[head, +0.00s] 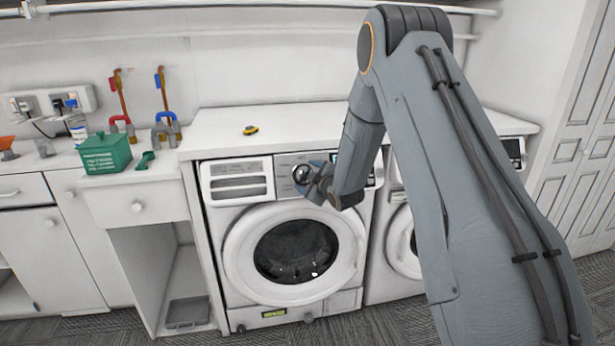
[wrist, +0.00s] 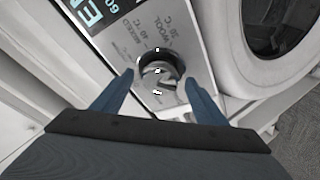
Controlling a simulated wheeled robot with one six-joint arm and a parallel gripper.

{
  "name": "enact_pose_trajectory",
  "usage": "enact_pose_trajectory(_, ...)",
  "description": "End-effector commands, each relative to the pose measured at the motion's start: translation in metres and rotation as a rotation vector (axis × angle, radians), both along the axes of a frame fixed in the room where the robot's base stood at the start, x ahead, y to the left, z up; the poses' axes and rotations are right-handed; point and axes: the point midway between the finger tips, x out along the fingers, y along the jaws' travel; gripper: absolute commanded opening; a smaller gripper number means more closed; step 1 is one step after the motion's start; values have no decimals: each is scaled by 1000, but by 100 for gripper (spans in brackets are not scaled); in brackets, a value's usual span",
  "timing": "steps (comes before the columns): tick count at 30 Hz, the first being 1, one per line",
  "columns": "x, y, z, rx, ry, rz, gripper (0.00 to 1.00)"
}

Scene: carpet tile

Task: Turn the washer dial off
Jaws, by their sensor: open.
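The washer dial (head: 303,175) is a round silver knob on the control panel of the left front-loading washer (head: 229,232). In the wrist view the dial (wrist: 160,72) sits between and just beyond the fingertips, with printed labels such as "WOOL" and "MIXED" around it. My gripper (wrist: 158,80) is open, with one blue finger on each side of the dial. In the head view my gripper (head: 313,180) is at the panel and partly covers the area right of the dial. Whether a finger touches the dial, I cannot tell.
The lit display (wrist: 95,12) is beside the dial. The washer's round door (head: 296,250) is shut below. A second washer (head: 400,240) stands to the right, partly behind my arm. A green box (head: 106,154) and a small yellow object (head: 250,130) rest on the counters.

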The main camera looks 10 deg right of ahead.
Motion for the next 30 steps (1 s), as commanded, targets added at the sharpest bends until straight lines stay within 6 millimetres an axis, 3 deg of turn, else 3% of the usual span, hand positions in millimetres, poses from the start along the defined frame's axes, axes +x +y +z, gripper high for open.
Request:
enact_pose_trajectory(6, 0, 0, 0, 1, 0, 0, 66)
enact_pose_trajectory(14, 0, 0, 0, 1, 0, 0, 25)
enact_pose_trajectory(30, 0, 2, -3, 144, 1, -73, 25)
